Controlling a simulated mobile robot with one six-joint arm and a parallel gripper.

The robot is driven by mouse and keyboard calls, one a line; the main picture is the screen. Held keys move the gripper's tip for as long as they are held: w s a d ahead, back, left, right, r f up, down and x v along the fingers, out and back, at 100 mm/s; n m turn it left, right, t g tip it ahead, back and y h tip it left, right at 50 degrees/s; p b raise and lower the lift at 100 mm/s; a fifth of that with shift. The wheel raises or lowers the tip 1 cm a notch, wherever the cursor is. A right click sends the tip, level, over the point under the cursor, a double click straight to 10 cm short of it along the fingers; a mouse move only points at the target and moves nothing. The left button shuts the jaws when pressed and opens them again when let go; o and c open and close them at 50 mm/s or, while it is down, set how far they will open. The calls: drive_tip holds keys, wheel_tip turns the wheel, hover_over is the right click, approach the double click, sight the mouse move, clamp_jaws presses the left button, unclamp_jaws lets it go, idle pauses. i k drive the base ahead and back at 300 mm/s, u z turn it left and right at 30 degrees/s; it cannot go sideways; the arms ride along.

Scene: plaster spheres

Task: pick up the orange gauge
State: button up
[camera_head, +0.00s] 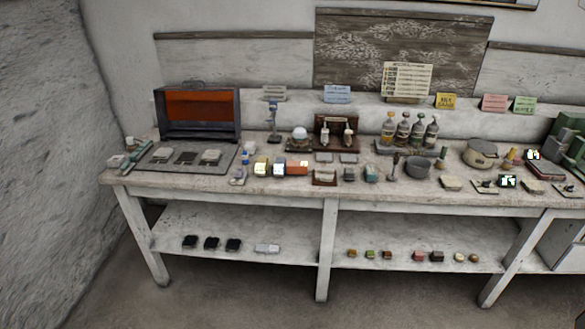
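A small orange block-like item (298,168) sits on the workbench, near the front edge and left of the middle. It may be the orange gauge, but it is too small to make out a dial or markings. It stands at the right end of a short row, close beside a pale block with a blue part (279,170) and a yellow block (261,167). My gripper is not in view, and nothing is seen touching the orange item.
The workbench (285,190) is crowded. A dark case with an orange panel (200,106) stands at the left behind a grey tray (160,167). Bottles (403,130) and a pot (480,153) stand to the right. Small blocks sit on the lower shelf (310,260). The floor in front is clear.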

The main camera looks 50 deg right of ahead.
sight(297, 168)
drive_tip(key=u, duration=0.25)
drive_tip(key=i, duration=0.95)
drive_tip(key=z, duration=0.3)
